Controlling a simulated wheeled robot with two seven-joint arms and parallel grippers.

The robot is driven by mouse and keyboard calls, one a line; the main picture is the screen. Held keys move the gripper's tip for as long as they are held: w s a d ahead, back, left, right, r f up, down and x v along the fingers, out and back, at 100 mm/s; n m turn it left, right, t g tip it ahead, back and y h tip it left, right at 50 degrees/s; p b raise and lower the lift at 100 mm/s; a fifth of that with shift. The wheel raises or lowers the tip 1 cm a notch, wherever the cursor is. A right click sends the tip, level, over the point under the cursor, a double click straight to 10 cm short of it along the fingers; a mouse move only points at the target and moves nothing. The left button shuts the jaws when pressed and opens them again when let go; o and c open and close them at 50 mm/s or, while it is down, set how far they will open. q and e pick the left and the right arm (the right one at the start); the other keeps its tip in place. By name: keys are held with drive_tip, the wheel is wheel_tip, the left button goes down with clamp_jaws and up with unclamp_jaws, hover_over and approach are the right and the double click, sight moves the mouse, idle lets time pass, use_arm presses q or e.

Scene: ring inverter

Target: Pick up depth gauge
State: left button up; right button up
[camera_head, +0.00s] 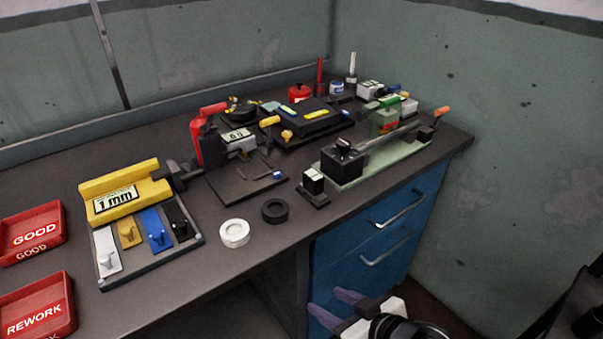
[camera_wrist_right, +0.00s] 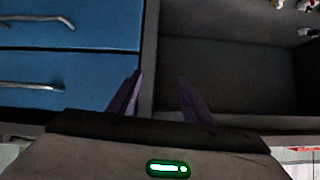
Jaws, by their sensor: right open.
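No object is plainly marked as the depth gauge, and I cannot tell for sure which one it is. A small black block with a white face (camera_head: 314,182) stands upright near the bench's front edge. A device with a numeric display (camera_head: 238,136) sits behind it on a dark plate. My right gripper (camera_head: 335,306) has purple fingers and is open and empty, low in front of the blue drawers. In the right wrist view its fingers (camera_wrist_right: 160,95) are apart with nothing between them. My left gripper is not in view.
A yellow "1 mm" holder (camera_head: 125,192) with coloured tabs is at left, beside red GOOD (camera_head: 60,214) and REWORK (camera_head: 70,293) trays. White (camera_head: 235,233) and black (camera_head: 275,210) rings lie near the edge. A green-based lever press (camera_head: 400,160) is at right. Blue drawers (camera_head: 355,250) have protruding handles.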

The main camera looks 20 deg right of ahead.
drive_tip(key=t+p, duration=0.1)
approach(320, 186)
wheel_tip(320, 186, down, 6)
drive_tip(key=s+a, duration=0.2)
drive_tip(key=a, duration=0.1)
drive_tip(key=shift+n+t+y, duration=0.3)
drive_tip(key=shift+n+t, duration=0.1)
drive_tip(key=shift+t, duration=0.4)
drive_tip(key=w+r, duration=0.1)
drive_tip(key=w, duration=0.3)
drive_tip(key=w+d+r, duration=0.1)
drive_tip(key=w, duration=0.2)
drive_tip(key=shift+r, duration=0.3)
drive_tip(key=shift+f+p+x, duration=0.15)
drive_tip(key=shift+x, duration=1.4)
drive_tip(key=shift+f+p+x, duration=0.1)
drive_tip(key=shift+p+x, duration=0.05)
drive_tip(key=shift+x, duration=1.4)
drive_tip(key=shift+d, duration=0.1)
clamp_jaws()
